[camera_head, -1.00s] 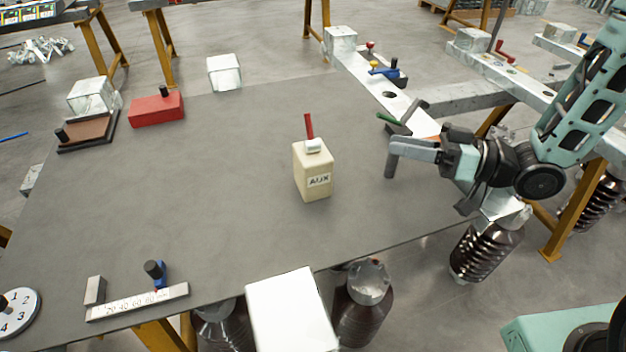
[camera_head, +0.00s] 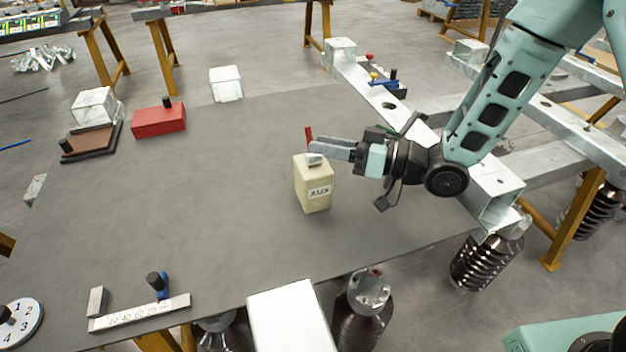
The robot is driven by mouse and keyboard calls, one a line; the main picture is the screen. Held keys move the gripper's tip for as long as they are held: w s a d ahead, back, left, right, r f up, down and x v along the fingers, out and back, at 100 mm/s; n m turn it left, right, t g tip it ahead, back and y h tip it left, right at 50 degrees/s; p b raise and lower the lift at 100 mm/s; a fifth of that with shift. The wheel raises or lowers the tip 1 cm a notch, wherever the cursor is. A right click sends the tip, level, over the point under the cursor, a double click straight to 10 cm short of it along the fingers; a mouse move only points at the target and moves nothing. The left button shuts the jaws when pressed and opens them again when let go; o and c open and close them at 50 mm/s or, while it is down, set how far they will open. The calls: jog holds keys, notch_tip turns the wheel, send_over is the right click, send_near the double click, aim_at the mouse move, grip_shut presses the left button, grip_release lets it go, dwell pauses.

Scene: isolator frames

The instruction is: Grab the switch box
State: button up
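The switch box is a cream box (camera_head: 313,187) marked AUX, standing upright on the grey table top. A red lever (camera_head: 309,136) rises from a whitish fitting on its top. My gripper (camera_head: 318,152) reaches in from the right, with its grey fingers level with the box's top, at the lever's base. The fingers overlap the lever's base in this view. I cannot tell whether they touch it or how far apart they are. The far finger is mostly hidden.
The grey table (camera_head: 200,215) is clear around the box. A marked scale bar (camera_head: 140,312) lies front left. A metal beam (camera_head: 385,98) runs along the right.

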jog(key=x, duration=0.3)
jog(key=shift+w+a+f, duration=0.1)
jog(key=shift+w+a, duration=0.05)
jog(key=shift+a, duration=0.05)
grip_shut()
dwell(1.3)
